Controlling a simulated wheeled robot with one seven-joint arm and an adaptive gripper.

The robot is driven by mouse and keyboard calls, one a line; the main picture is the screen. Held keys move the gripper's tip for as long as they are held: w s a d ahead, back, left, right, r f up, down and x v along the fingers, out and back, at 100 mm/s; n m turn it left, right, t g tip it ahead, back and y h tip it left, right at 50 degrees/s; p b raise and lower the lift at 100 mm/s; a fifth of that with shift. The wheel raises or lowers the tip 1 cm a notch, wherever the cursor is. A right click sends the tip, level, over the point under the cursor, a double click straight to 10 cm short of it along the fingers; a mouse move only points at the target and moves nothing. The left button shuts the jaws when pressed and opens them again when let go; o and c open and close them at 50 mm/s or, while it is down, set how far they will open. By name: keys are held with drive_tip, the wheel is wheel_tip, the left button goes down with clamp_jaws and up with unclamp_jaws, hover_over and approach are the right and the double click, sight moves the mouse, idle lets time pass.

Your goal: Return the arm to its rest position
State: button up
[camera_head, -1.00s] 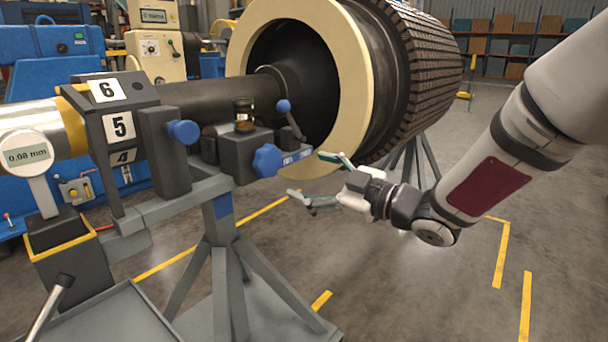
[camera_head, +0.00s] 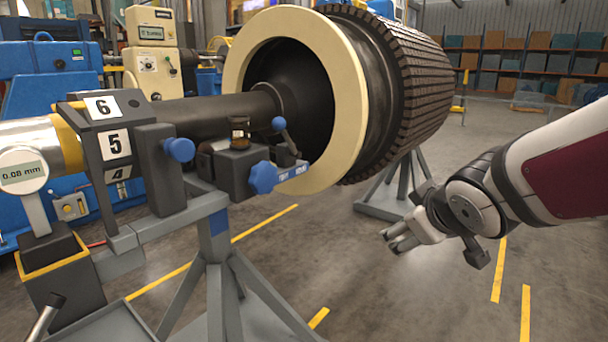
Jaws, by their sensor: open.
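My gripper (camera_head: 397,238) hangs in free space right of the rotor stand, below the big rotor. Its fingers point left and it touches nothing that I can see. It looks empty, with the fingers foreshortened. My white and grey arm with a dark red panel (camera_head: 575,165) reaches in from the right edge. The rotor (camera_head: 425,75), a dark ribbed drum with a cream end ring (camera_head: 348,125), lies on its shaft (camera_head: 215,112). The near stand (camera_head: 215,275) holds the shaft and carries a bearing block with a blue star knob (camera_head: 263,177).
A dial gauge reading 0.08 mm (camera_head: 22,171) stands at the left. A grey tray (camera_head: 95,318) is at the lower left. A second grey stand (camera_head: 385,200) is under the drum behind my gripper. Open floor (camera_head: 410,305) lies below the arm. Shelves (camera_head: 520,65) stand far back.

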drive_tip(key=s+f+m+g, duration=0.25)
drive_tip(key=s+g, duration=0.25)
drive_tip(key=s, duration=1.2)
drive_tip(key=s+f+m+g, duration=0.2)
drive_tip(key=s+m+g, duration=0.25)
drive_tip(key=s, duration=1.15)
wheel_tip(320, 180, up, 33)
drive_tip(key=t+p, duration=0.3)
drive_tip(key=p, duration=2.8)
drive_tip(key=shift+s+f+n+y, duration=0.2)
drive_tip(key=shift+s+n+y, duration=0.1)
drive_tip(key=shift+s+y, duration=0.1)
drive_tip(key=shift+w+a+f, duration=0.1)
drive_tip(key=shift+f, duration=0.05)
